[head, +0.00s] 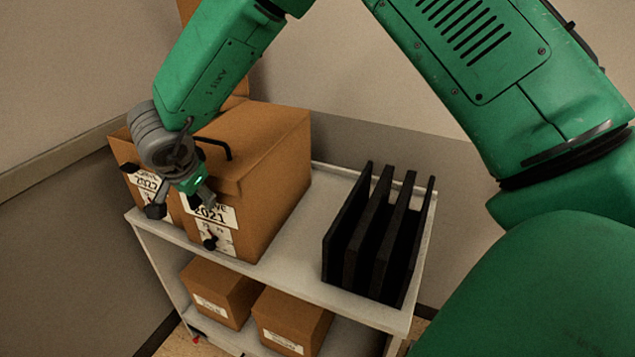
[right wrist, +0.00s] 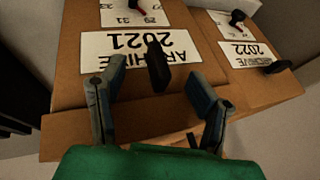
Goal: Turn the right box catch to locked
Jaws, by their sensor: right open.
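The right box (head: 280,175) is brown cardboard with an "ARCHIVE 2021" label (head: 222,213) on its front. Its black catch (right wrist: 158,66) stands roughly upright, slightly tilted, across the label edge in the right wrist view. My right gripper (head: 182,206) is open at the front of this box. In the right wrist view its two fingers (right wrist: 154,72) stand on either side of the catch, with visible gaps. The gripper hides the catch in the head view. My left gripper is not in view.
The "ARCHIVE 2022" box (right wrist: 262,90) stands beside it; its black catch (right wrist: 277,67) lies more sideways. A dark dial knob (head: 210,243) is low on the 2021 box. A black rack (head: 368,235) stands right on the grey shelf (head: 290,275). Smaller boxes (head: 222,290) are below.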

